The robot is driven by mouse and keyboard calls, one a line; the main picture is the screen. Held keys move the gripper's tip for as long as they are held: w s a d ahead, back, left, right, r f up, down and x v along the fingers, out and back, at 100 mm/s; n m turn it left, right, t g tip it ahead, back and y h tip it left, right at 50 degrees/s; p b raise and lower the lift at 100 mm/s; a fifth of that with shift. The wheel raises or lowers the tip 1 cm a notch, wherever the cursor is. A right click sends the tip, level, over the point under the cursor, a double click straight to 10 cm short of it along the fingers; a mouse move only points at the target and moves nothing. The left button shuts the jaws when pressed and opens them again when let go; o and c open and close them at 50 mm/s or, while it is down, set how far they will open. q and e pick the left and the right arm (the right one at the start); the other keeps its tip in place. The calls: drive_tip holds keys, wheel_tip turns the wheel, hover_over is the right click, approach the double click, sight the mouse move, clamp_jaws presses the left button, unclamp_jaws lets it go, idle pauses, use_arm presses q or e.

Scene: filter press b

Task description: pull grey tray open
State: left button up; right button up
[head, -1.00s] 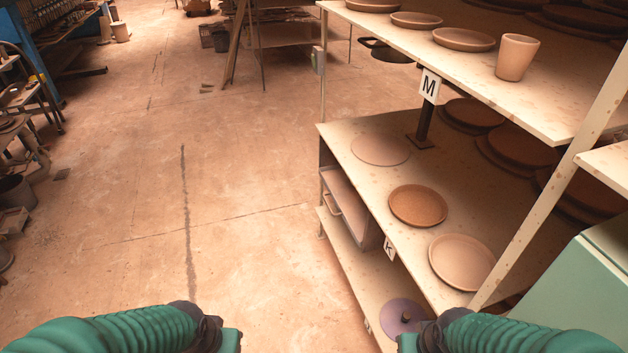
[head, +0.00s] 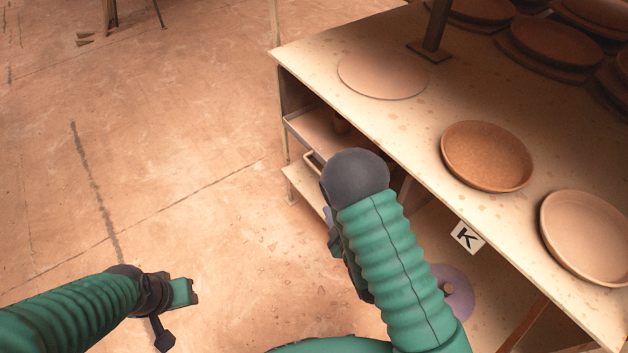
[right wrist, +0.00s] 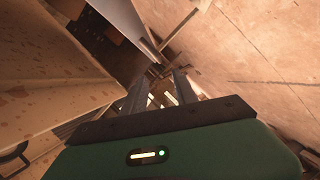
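The grey tray (head: 303,137) sits under the shelf board on the right in the head view, with a handle (head: 311,160) on its front. My right arm's dark wrist covers its nearer part, and I cannot tell how far out it stands.
The shelf board (head: 420,110) carries several round clay plates, including a brown one (head: 487,156). A "K" label (head: 467,237) is on its front edge. A purple disc (head: 452,292) lies on a lower level. The floor (head: 200,180) to the left is clear.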

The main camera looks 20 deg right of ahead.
drive_tip(key=b+x, duration=0.3)
drive_tip(key=x, duration=1.2)
drive_tip(key=shift+w, duration=0.6)
drive_tip(key=shift+c, duration=0.4)
clamp_jaws()
drive_tip(key=shift+s+f, duration=0.1)
drive_tip(key=shift+s, duration=0.05)
